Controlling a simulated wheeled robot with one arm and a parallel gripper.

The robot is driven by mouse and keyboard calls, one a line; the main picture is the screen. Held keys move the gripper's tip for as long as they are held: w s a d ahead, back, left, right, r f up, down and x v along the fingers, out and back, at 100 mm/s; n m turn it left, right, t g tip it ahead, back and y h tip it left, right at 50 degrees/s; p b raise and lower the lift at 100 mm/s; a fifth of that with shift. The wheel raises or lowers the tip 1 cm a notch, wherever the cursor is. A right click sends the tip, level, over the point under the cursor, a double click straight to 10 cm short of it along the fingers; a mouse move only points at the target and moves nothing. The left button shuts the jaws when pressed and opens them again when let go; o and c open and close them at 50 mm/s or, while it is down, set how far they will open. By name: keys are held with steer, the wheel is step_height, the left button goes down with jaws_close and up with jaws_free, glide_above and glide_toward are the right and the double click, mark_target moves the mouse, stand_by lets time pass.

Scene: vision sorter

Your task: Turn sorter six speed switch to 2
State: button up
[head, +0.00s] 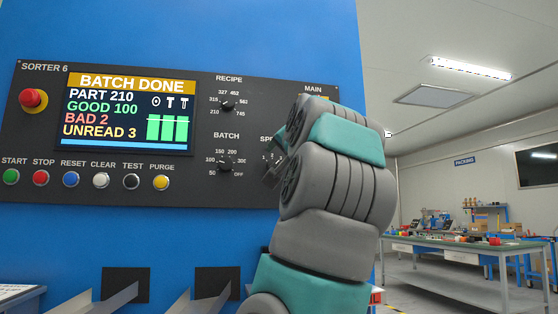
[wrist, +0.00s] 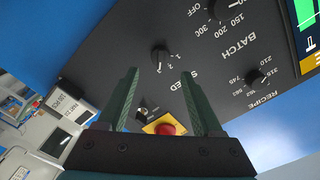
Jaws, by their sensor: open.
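The black speed switch (wrist: 160,58) is a small round knob on the dark panel, with small numbers beside it and the SPEED label below it in the wrist view. Its pointer is too small to read for sure. My gripper (wrist: 159,73) is open, its two green fingers pointing at the panel on either side of the switch's line. The fingertips look apart from the knob, with nothing between them. In the head view my arm covers most of the SPEED area, and the sorter 6 panel (head: 130,190) shows to its left.
The batch knob (head: 226,163) and recipe knob (head: 228,105) are left of my arm. A red knob on a yellow plate (wrist: 166,128) lies between my fingers in the wrist view. A red stop button (head: 33,99) and several push buttons are at left.

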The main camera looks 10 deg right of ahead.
mark_target(277, 162)
steer(key=shift+w+p, duration=0.45)
steer(key=shift+w, duration=1.8)
jaws_close()
